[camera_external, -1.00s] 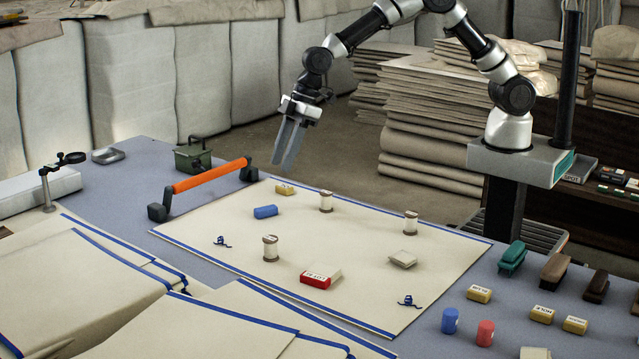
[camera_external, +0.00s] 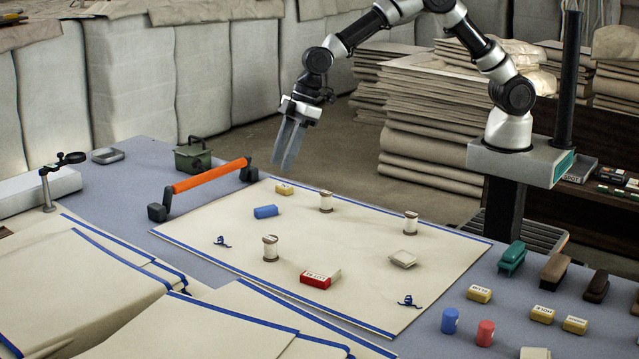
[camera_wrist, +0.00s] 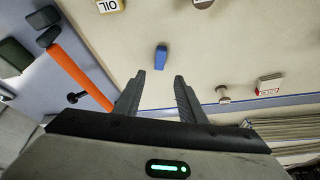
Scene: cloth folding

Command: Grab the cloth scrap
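A small pale beige piece (camera_external: 402,260), which looks like the cloth scrap, lies on the right part of the large cream sheet with blue edging (camera_external: 345,281). I cannot make it out for sure in the wrist view. My gripper (camera_external: 281,165) hangs in the air above the sheet's far left edge, well to the left of the pale piece and behind it. In the wrist view my gripper (camera_wrist: 160,74) has its two fingers apart with nothing between them. A blue block (camera_wrist: 161,57) shows just beyond the fingertips, on the surface below.
Thread spools (camera_external: 326,201), a red-and-white box (camera_external: 316,279), the blue block (camera_external: 265,212) and blue thread bits (camera_external: 222,242) sit on the sheet. An orange-handled bar (camera_external: 208,177) stands at its far left. Boxes and brushes (camera_external: 512,258) lie at right. Much of the sheet is bare.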

